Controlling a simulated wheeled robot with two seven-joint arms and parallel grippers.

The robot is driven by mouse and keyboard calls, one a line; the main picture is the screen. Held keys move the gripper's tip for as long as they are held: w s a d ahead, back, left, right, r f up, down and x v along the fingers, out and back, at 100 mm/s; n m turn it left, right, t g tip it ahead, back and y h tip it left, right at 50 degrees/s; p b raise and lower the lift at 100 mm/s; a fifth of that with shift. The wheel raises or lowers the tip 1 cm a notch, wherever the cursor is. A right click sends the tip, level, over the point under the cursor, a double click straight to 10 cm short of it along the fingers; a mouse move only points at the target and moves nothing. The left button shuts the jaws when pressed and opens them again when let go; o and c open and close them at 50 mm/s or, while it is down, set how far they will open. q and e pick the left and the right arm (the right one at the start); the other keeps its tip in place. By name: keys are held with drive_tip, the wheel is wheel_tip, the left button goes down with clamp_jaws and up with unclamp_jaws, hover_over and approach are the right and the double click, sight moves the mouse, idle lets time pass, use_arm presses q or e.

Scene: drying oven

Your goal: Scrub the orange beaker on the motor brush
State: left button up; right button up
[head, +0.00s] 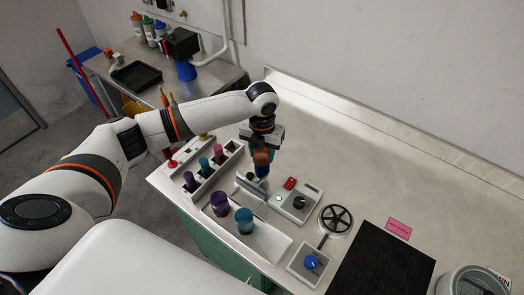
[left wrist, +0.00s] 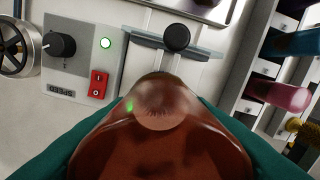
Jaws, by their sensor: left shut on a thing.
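The orange beaker (head: 261,157) is held above the bench in my left gripper (head: 262,152). In the left wrist view the beaker (left wrist: 150,120) is brown-orange and sits between the teal finger pads, which are shut on it. The motor brush has a control box (head: 299,202) with a black dial and a red switch; its round light (left wrist: 106,43) glows green. A grey stand with a black round knob (left wrist: 176,37) is just beyond the beaker in the left wrist view. The brush bristles are not clearly visible, so I cannot tell whether they touch the beaker. My right gripper is not in view.
A white tray (head: 272,247) holds a purple beaker (head: 220,204) and a teal beaker (head: 244,221). A rack with several coloured items (head: 205,166) stands to the left. A spoked wheel (head: 336,219), a blue-knobbed box (head: 311,263) and a black mat (head: 382,262) lie right.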

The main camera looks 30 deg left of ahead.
use_arm(q)
drive_tip(key=shift+r, duration=0.1)
idle(0.4)
drive_tip(key=shift+p, duration=0.8)
idle(0.8)
drive_tip(key=shift+f+b, duration=1.8)
drive_tip(key=shift+f, duration=1.8)
drive_tip(key=shift+r, duration=0.1)
drive_tip(key=shift+r+p, duration=0.55)
drive_tip(key=shift+p, duration=0.2)
drive_tip(key=shift+r, duration=0.1)
